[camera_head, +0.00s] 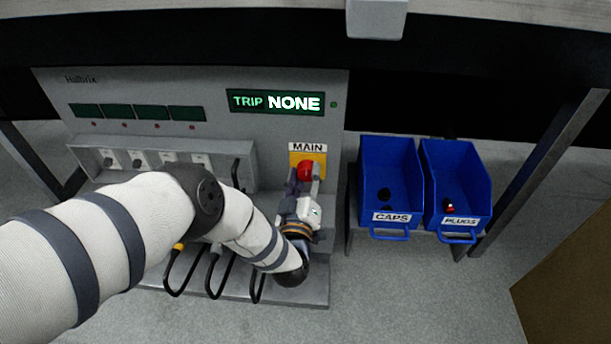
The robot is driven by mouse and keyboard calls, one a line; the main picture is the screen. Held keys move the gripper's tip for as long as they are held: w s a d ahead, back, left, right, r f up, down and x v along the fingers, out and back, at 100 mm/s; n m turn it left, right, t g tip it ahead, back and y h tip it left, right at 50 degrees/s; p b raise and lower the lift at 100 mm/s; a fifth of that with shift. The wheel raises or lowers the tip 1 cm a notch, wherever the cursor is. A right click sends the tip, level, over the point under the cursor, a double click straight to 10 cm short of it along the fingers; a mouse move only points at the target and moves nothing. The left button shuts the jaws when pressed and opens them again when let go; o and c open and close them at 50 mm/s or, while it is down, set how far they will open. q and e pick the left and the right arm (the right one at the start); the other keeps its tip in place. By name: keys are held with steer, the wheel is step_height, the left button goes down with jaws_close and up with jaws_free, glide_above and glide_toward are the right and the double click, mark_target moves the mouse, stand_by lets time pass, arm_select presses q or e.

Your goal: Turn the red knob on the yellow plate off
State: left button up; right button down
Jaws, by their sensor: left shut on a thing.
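The red knob (305,172) sits on the yellow plate (296,157) under the label MAIN, on the right side of the grey panel (220,83). My left gripper (305,182) reaches up to it from below, with its fingers on either side of the knob, shut on it. The fingers and the gripper body hide the lower part of the knob and plate, so I cannot tell the knob's exact angle. My right gripper is not in view.
A display (275,102) reads TRIP NONE. Two blue bins, CAPS (375,155) and PLUGS (450,158), stand right of the panel. Small switches (138,158) line the panel's left. Black cable loops (215,275) hang below. A brown box-like surface (570,270) is at lower right.

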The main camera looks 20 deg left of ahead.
arm_select(q)
steer(key=n, duration=0.4)
steer(key=shift+f+n, duration=0.15)
steer(key=shift+n, duration=0.25)
steer(key=shift+d+n+y, duration=0.1)
steer(key=shift+n+y, duration=0.3)
steer(key=shift+n, duration=1.7)
steer(key=o, duration=1.2)
steer(key=shift+c, duration=0.2)
steer(key=shift+s, duration=0.1)
steer(key=v, duration=1.2)
